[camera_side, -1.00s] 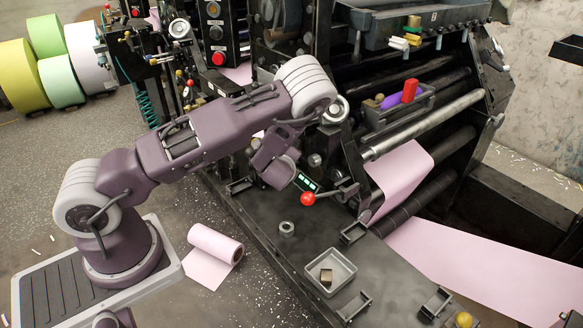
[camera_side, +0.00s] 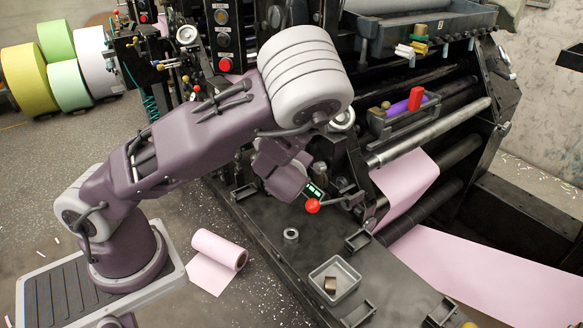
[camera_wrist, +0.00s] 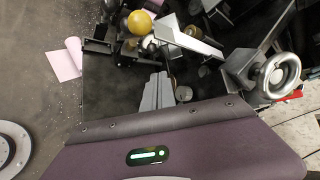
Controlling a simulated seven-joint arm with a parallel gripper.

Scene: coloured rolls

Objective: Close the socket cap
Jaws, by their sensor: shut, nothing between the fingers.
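I cannot pick out the socket cap with certainty in either view. A short grey metal ring (camera_side: 291,235) stands on the dark machine bench, and a similar round metal piece (camera_wrist: 183,93) shows in the wrist view, right of my fingers. In the wrist view, my gripper (camera_wrist: 160,78) shows as grey fingers together, with nothing visible between them, above the dark bench.
A pale tray (camera_side: 350,266) holding a brownish block (camera_side: 330,285) sits on the bench among dark brackets (camera_side: 357,240). A pink paper roll (camera_side: 218,250) lies on the floor. The wrist view shows a handwheel (camera_wrist: 277,75) and a yellow ball (camera_wrist: 140,22). Rollers stand at right.

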